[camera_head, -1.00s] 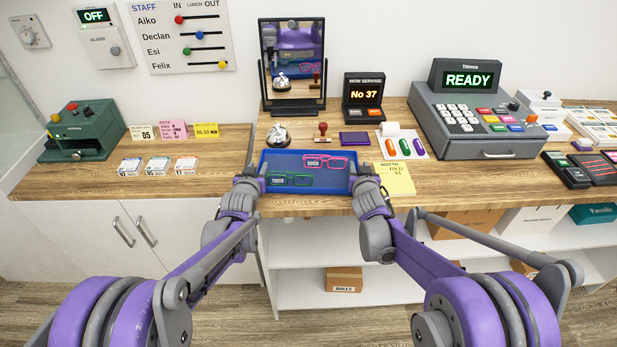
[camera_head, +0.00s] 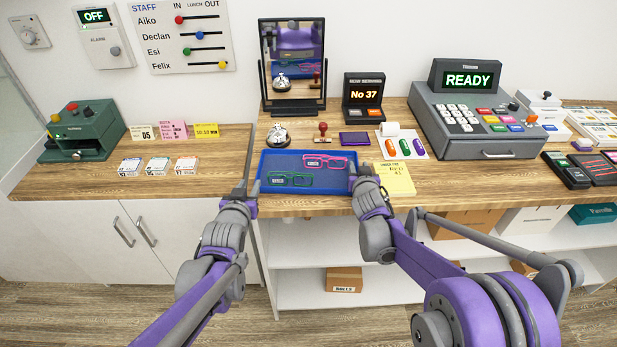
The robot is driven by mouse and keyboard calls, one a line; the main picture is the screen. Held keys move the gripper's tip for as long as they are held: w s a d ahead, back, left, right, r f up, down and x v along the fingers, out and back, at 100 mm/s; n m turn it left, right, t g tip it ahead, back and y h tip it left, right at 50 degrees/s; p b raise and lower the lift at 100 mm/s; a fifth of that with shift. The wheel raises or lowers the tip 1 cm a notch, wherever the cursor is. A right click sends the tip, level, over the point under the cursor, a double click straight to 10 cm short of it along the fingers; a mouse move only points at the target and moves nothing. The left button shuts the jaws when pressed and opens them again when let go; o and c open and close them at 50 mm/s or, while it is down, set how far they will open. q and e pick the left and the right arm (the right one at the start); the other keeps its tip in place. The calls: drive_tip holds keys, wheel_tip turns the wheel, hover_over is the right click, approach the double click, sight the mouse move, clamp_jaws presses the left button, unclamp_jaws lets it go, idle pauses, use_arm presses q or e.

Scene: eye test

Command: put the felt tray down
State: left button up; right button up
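The blue felt tray (camera_head: 320,187) lies on the wooden counter near its front edge, looking level. Pink glasses (camera_head: 325,162) and green glasses (camera_head: 290,179) lie in it, each with a small white tag. My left gripper (camera_head: 246,172) is just left of the tray's left rim, seemingly apart from it. Its fingers show nearly edge-on, so their opening is unclear. My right gripper (camera_head: 356,172) is at the tray's right rim. Its fingertips are mostly hidden by the hand, so I cannot tell whether they close on the rim.
A bell (camera_head: 277,136), a stamp (camera_head: 323,132) and a purple pad (camera_head: 355,139) stand close behind the tray. A yellow note pad (camera_head: 394,178) lies right beside my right gripper. Cards (camera_head: 158,166) lie farther left; bare wood separates them from the tray.

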use_arm(q)
drive_tip(key=shift+s, duration=0.15)
use_arm(e)
drive_tip(key=shift+s, duration=0.15)
drive_tip(key=v, duration=1.1)
drive_tip(key=shift+s+r, duration=0.15)
drive_tip(key=shift+s, duration=0.2)
use_arm(q)
drive_tip(key=shift+r, duration=0.1)
